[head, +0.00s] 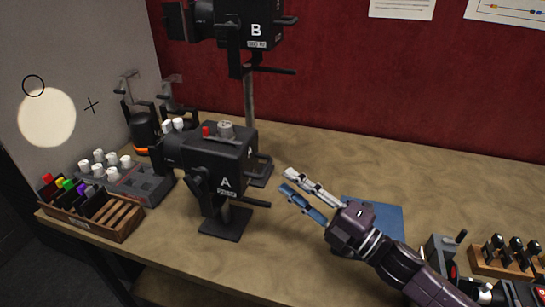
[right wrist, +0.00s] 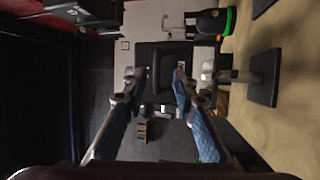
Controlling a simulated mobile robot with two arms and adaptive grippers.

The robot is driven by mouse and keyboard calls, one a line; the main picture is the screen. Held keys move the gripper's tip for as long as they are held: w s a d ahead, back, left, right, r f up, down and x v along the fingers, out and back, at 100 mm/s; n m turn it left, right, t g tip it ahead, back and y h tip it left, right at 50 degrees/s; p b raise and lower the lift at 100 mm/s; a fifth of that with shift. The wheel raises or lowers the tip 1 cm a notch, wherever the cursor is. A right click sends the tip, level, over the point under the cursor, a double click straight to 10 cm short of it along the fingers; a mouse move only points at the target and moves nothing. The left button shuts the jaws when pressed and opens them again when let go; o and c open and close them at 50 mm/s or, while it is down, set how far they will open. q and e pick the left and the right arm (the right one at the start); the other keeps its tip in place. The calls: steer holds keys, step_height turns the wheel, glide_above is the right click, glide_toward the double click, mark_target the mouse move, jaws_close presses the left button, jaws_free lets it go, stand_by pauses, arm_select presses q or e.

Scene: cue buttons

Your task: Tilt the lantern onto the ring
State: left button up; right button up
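Lantern A (head: 222,160), a black lamp on a stand, is at the middle of the table, with a rod handle (head: 255,204) pointing right. Lantern B (head: 255,25) is higher up behind it, with its own rod handle (head: 272,70). A round light spot (head: 47,118) lies on the grey wall panel, its top edge overlapping the lower part of a black ring (head: 33,86). My right gripper (head: 285,181) is open and empty, right of lantern A and apart from its handle. Its parted fingers also show in the right wrist view (right wrist: 160,75). My left gripper is out of view.
A black cross (head: 91,104) marks the panel. A wooden rack (head: 120,220) of coloured pieces and a grey box (head: 146,188) with white knobs stand left. A blue mat (head: 385,215) lies under my right arm. A tool rack (head: 495,262) is at right.

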mark_target(266, 166)
steer(key=x, duration=0.2)
steer(key=p+x, duration=0.1)
steer(key=x, duration=0.1)
steer(key=p+x, duration=0.1)
steer(key=x, duration=0.2)
steer(key=shift+s+a+r, duration=0.2)
steer(key=shift+s+r, duration=0.05)
steer(key=shift+s, duration=0.15)
steer(key=shift+w+a, duration=0.15)
steer(key=c, duration=0.6)
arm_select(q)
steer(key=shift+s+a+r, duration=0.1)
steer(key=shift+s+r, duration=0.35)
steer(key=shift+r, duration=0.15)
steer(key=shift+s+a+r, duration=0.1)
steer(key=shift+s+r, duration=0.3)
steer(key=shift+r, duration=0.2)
arm_select(e)
jaws_close()
